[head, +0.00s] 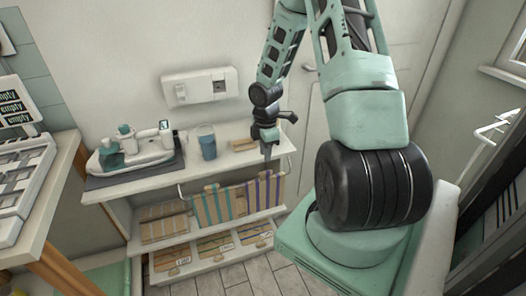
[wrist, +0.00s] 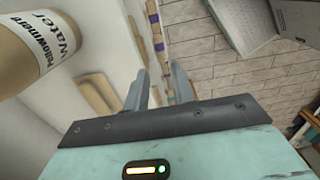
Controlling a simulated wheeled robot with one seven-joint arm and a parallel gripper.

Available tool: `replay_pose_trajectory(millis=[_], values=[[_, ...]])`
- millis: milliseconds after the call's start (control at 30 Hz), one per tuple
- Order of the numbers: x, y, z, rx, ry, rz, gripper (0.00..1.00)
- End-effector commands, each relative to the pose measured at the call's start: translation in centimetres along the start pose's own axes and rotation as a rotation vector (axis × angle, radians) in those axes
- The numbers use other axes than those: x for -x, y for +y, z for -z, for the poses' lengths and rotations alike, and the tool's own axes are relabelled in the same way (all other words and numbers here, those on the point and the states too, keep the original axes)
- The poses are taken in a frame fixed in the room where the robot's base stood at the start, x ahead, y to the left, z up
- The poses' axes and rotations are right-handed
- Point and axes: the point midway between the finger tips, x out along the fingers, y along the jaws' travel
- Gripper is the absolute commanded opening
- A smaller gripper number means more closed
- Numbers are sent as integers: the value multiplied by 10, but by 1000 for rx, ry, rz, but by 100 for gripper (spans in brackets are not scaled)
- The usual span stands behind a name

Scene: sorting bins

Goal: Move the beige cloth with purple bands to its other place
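The beige cloth with purple bands (head: 264,188) hangs at the right end of a row of cloths at the front of the white shelf unit. In the wrist view, a narrow beige strip with purple marks (wrist: 171,48) shows beyond my fingertips, seen nearly edge-on. My gripper (head: 267,155) points down just above the right part of the hanging row, near this cloth. In the wrist view, my gripper's two fingers (wrist: 160,78) stand apart with a gap between them. I see nothing clearly held. Whether a finger touches the cloth cannot be told.
Other striped cloths (head: 214,205) hang to the left. A folded cloth (head: 163,222) lies on the lower shelf, above labelled baskets (head: 213,244). A labelled bottle (wrist: 40,45) is close in the wrist view.

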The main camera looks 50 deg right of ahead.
Motion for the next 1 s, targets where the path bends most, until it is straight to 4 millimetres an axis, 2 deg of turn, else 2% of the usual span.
replay_pose_trajectory(millis=[33,700,1000], values=[[-10,0,0,0,0,0,25],[-77,0,0,-1,-1,2,25],[-84,0,0,-1,0,0,25]])
